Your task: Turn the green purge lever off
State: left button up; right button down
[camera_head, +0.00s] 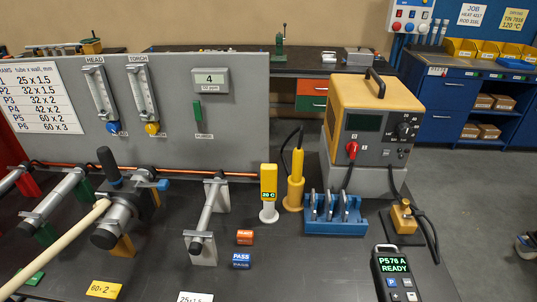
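The green purge lever (197,110) is on the grey upright panel (235,125), above a small label that seems to read PURGE. The lever looks upright, with its long side vertical. A gauge box (210,80) showing 4 sits just above it. To its left are two flow tubes, one marked HEAD (99,90) with a blue knob (113,128) and one marked TORCH (142,90) with a yellow knob (152,128). Neither of my grippers shows in the head view, and nothing touches the lever.
Clamp stands with tubes, including a grey one (208,212), stand before the panel. A pale rod (55,250) slants in from the lower left. A yellow power unit (375,105), blue rack (336,225) and handheld pendant (395,275) stand to the right.

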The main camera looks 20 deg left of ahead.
aim_at(196, 104)
jog(key=u, duration=1.15)
